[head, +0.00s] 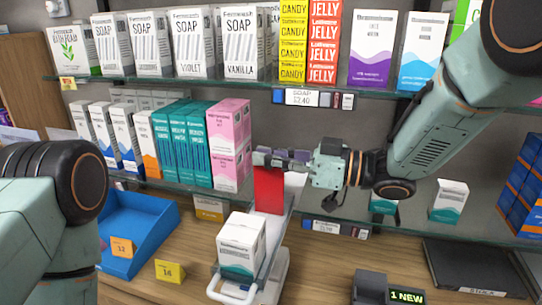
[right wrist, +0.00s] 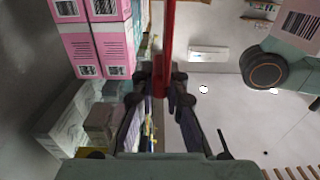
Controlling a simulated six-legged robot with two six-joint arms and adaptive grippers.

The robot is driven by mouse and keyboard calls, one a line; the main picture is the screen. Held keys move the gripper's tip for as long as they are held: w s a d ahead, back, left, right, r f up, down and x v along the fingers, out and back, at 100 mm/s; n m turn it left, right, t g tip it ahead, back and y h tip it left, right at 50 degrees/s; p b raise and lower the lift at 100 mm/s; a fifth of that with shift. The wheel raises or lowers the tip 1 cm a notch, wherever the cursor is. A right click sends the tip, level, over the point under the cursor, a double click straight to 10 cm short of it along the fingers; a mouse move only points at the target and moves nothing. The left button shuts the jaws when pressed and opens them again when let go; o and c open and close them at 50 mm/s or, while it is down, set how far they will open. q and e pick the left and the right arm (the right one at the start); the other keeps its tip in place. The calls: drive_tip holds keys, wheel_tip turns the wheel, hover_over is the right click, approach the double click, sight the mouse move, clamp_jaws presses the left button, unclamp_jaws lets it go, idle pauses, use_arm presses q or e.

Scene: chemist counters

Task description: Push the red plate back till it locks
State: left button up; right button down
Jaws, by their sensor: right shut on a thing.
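The red plate (head: 269,190) stands upright at the back of a white slide stand (head: 272,277) in the middle of the head view. My right gripper (head: 264,158) reaches in from the right at the plate's top edge and is shut on it. In the right wrist view the plate shows edge-on as a red strip (right wrist: 170,45) between my fingertips (right wrist: 165,82). A white and teal box (head: 240,247) stands in front of the plate on the stand, behind a white looped handle (head: 240,291). My left arm shows at the left edge; its gripper is out of view.
A glass shelf (head: 150,186) with pink (head: 229,140) and teal boxes is close on the left of my right gripper. An upper shelf (head: 200,80) of soap boxes is above it.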

drive_tip(key=shift+s, duration=0.2)
drive_tip(key=c, duration=1.7)
unclamp_jaws()
drive_tip(key=shift+a, duration=0.1)
drive_tip(key=o, duration=0.3)
drive_tip(key=shift+o, duration=0.2)
drive_tip(key=shift+w, duration=0.1)
drive_tip(key=shift+d, duration=0.25)
drive_tip(key=v, duration=1.1)
drive_tip(key=shift+d, duration=0.25)
drive_tip(key=shift+a, duration=0.1)
